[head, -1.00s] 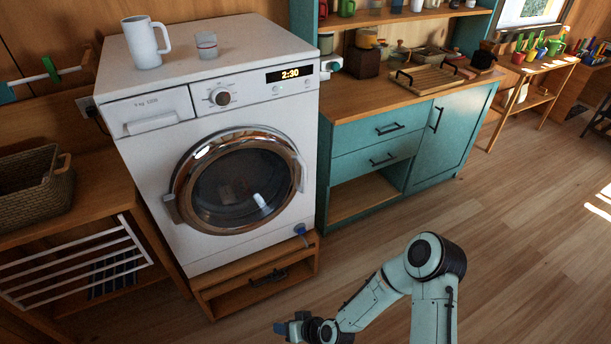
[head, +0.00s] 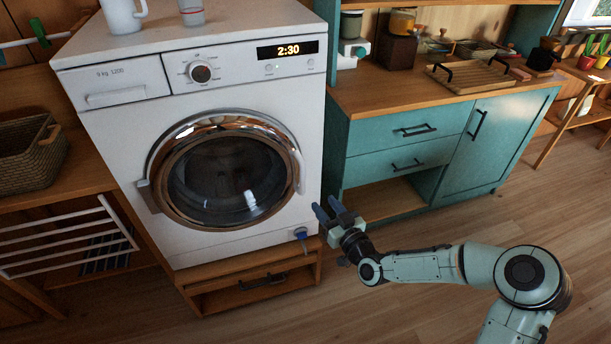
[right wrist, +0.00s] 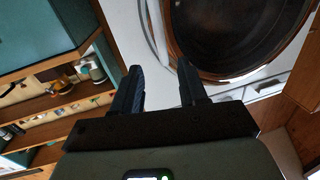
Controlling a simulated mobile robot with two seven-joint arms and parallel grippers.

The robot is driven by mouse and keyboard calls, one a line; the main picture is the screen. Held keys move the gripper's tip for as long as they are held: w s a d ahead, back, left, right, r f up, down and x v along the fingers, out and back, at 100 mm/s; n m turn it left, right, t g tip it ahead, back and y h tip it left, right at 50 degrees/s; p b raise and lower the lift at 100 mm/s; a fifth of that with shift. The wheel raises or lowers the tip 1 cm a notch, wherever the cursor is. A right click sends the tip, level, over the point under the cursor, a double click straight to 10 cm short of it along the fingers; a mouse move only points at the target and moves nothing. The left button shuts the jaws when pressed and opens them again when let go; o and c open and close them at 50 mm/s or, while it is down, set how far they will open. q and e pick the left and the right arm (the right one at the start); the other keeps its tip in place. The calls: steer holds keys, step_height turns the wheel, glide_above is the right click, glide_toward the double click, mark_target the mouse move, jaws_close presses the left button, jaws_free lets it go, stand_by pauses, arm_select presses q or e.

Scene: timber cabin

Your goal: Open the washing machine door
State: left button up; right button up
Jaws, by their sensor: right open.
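The white washing machine (head: 110,128) stands on a wooden base with its round, chrome-rimmed door (head: 166,146) shut. My right gripper (head: 326,209) is open and empty, to the right of the door near the machine's lower right front edge. In the right wrist view, its two dark fingers (right wrist: 162,72) are apart, with the door's rim (right wrist: 168,38) beyond them. My left gripper is in neither view.
A teal cabinet (head: 387,155) with a wooden top stands right of the machine. A mug (head: 121,15) and a glass (head: 192,14) stand on the machine. A drying rack (head: 60,240) and a wicker basket (head: 30,155) are at left. The floor at right is clear.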

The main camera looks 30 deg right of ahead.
mark_target(304, 179)
steer(key=w+b, duration=0.3)
steer(key=w, duration=0.9)
steer(key=shift+d+r+b, duration=0.1)
steer(key=shift+d+b, duration=0.05)
steer(key=shift+b, duration=0.2)
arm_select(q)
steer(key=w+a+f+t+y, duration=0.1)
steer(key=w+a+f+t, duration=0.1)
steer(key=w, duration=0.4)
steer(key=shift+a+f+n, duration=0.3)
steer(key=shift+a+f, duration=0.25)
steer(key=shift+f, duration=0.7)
arm_select(e)
steer(key=shift+w+r, duration=0.1)
steer(key=shift+w, duration=0.6)
steer(key=shift+c, duration=0.3)
jaws_close()
